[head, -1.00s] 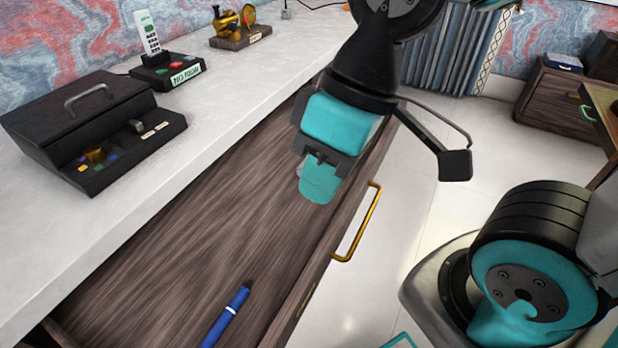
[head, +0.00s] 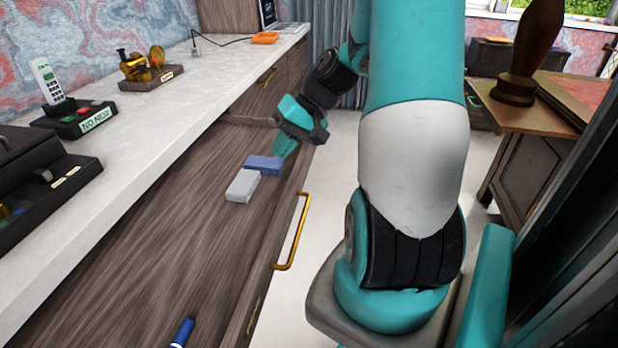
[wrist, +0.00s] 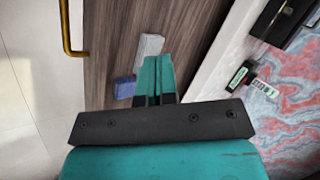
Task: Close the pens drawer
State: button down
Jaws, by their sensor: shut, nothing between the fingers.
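The open wooden drawer (head: 150,262) runs along the front of the white-topped desk in the head view, with a brass handle (head: 293,232) on its front panel. A blue pen (head: 183,332) lies in its near end. A grey block (head: 243,185) and a blue block (head: 263,165) lie towards its far end. My gripper (head: 282,150) is above the far end, close to the blue block, shut and empty. In the wrist view, the shut fingers (wrist: 154,82) are over the drawer. The grey block (wrist: 148,46), the blue block (wrist: 125,87) and the handle (wrist: 68,28) show there.
The white desktop (head: 160,118) holds a black box (head: 45,185), a phone on its base (head: 75,118) and a brass ornament (head: 148,68). My arm stands over the floor right of the drawer. A wooden desk (head: 520,150) is farther right.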

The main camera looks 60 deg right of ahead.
jog(key=s+d+f+m+t+h+b, duration=0.1)
jog(key=s+d+f+m+t, duration=0.1)
jog(key=s+d+f+m, duration=0.4)
jog(key=s+d+f+m+t+h, duration=0.15)
jog(key=s+d, duration=0.25)
jog(key=d, duration=0.5)
jog(key=b, duration=0.2)
send_near(300, 179)
jog(key=shift+n+t, duration=0.25)
jog(key=shift+n, duration=0.1)
jog(key=x, duration=0.6)
jog(key=shift+s+f, duration=0.35)
jog(key=shift+f, duration=0.05)
jog(key=shift+w+a, duration=0.15)
jog(key=shift+w, duration=0.25)
